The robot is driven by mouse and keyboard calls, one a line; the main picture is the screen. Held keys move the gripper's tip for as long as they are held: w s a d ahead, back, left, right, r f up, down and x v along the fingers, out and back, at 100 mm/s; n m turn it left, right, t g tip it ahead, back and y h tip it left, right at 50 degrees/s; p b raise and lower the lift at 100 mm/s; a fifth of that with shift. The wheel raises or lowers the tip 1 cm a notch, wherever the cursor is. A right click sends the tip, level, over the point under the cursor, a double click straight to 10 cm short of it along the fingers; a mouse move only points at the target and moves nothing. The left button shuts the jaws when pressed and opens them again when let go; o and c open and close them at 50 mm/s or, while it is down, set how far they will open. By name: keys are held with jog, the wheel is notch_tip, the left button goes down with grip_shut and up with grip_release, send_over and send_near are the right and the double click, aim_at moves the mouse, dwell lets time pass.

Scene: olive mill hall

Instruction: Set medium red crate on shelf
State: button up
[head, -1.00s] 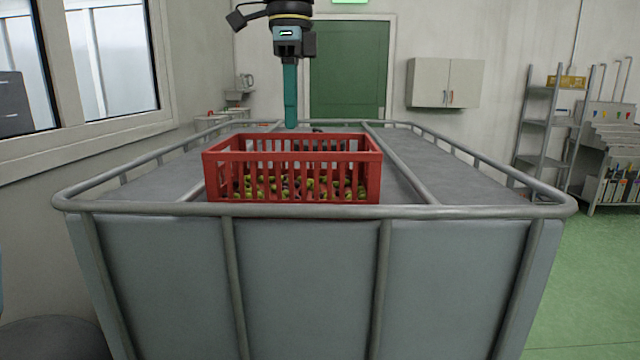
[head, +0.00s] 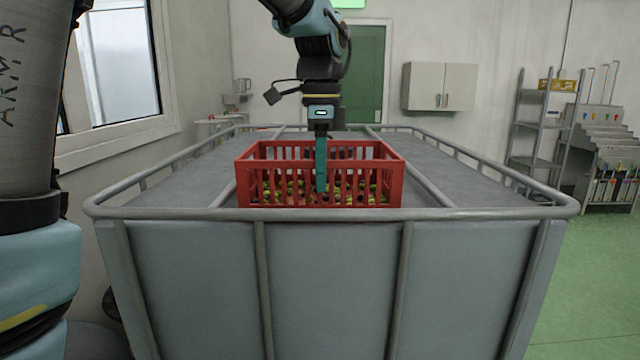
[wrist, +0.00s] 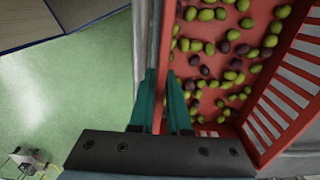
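A red slatted crate (head: 390,170) holding green and dark olives stands on the grey top of a railed bin, near its front rail. My gripper (head: 321,188) points straight down at the crate's near wall. In the wrist view, the two teal fingers of my gripper (wrist: 160,88) stand on either side of the wall of the crate (wrist: 167,40), one outside and one inside over the olives. They look apart, with some room around the wall. A grey open shelf unit (head: 536,120) stands at the back right; its boards are partly visible.
The grey bin (head: 335,285) has a tubular rail (head: 500,213) around its top. Beside the shelf unit is a rack of files (head: 605,160). A wall cabinet (head: 440,87) hangs at the back. Green floor (head: 600,290) at right is clear.

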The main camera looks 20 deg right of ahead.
jog(key=shift+a+f+p, duration=0.15)
jog(key=shift+f+p, duration=0.25)
jog(key=shift+f, duration=1.4)
grip_shut()
jog(key=shift+w+r, duration=0.1)
